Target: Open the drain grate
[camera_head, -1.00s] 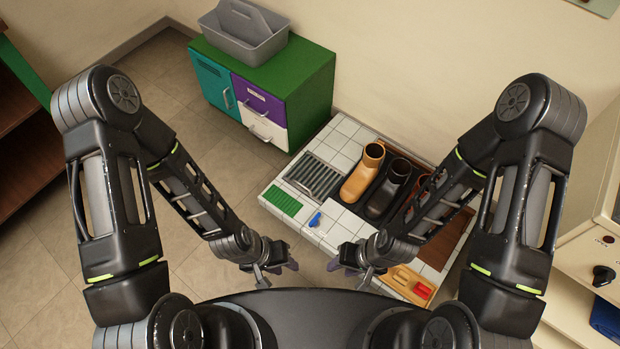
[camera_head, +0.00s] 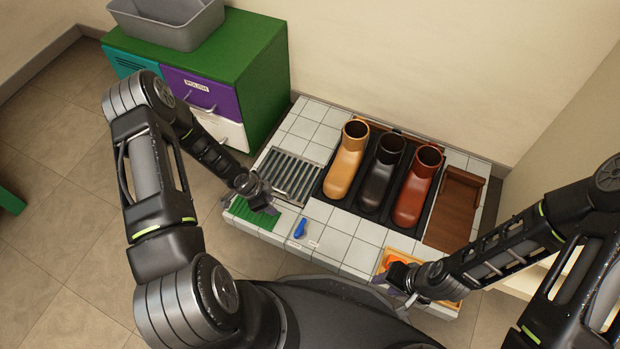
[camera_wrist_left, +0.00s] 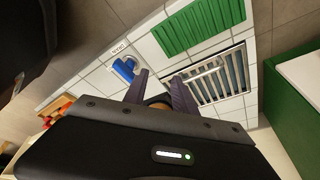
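The drain grate (camera_head: 291,176) is a grey slatted metal panel set in the left part of the white tiled platform, lying flat and shut. It also shows in the left wrist view (camera_wrist_left: 208,83), with a pale bar across it. A blue handle-like piece (camera_head: 300,228) lies on the tiles near a small label; the left wrist view shows it too (camera_wrist_left: 124,69). My left gripper (camera_head: 268,205) hovers over the green ribbed mat, just in front of the grate. In the left wrist view its fingers (camera_wrist_left: 158,88) are apart and empty. My right gripper (camera_head: 392,284) is by the wooden tray; its fingers are unclear.
Tan, black and red-brown boots (camera_head: 388,165) stand right of the grate. The green mat (camera_head: 250,212) lies in front of it. A wooden tray (camera_head: 450,303) holds an orange item. A green cabinet (camera_head: 252,55) with a grey caddy (camera_head: 172,25) stands behind left.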

